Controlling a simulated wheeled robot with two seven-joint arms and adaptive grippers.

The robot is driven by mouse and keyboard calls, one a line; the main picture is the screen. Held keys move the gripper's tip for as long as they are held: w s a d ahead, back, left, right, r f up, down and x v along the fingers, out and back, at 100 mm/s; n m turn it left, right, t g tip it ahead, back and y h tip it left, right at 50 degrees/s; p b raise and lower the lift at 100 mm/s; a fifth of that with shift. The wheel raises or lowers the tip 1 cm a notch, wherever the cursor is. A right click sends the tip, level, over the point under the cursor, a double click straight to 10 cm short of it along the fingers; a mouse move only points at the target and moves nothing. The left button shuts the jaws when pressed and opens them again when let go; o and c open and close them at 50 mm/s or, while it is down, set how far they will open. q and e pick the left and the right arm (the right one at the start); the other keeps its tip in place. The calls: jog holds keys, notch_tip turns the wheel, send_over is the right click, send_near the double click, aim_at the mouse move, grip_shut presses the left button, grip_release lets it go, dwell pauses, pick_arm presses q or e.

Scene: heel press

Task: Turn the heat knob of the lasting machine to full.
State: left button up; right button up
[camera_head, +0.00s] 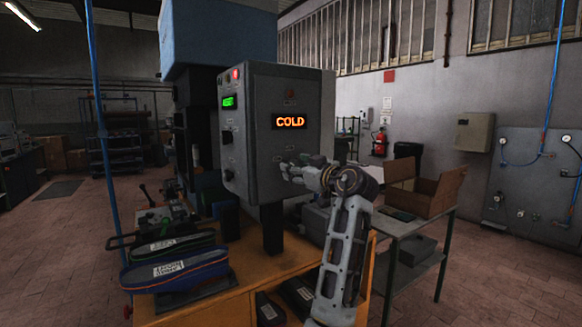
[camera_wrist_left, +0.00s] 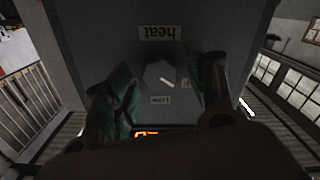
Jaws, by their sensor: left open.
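The lasting machine's grey control box (camera_head: 262,92) has a lit orange display reading COLD (camera_head: 290,121). My left gripper (camera_head: 290,170) is at the box's front face, below the display, and hides the heat knob in the head view. My right gripper is not in view.
Labelled shoe shapes (camera_head: 175,270) lie on the orange bench (camera_head: 240,312). A side table with an open cardboard box (camera_head: 436,194) stands at right.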

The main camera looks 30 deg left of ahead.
pick_arm(q)
jog(key=shift+w+a, duration=0.1)
jog(key=shift+a, duration=0.15)
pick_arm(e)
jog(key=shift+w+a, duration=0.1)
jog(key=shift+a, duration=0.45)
pick_arm(q)
jog(key=c, duration=1)
jog(key=shift+c, duration=0.2)
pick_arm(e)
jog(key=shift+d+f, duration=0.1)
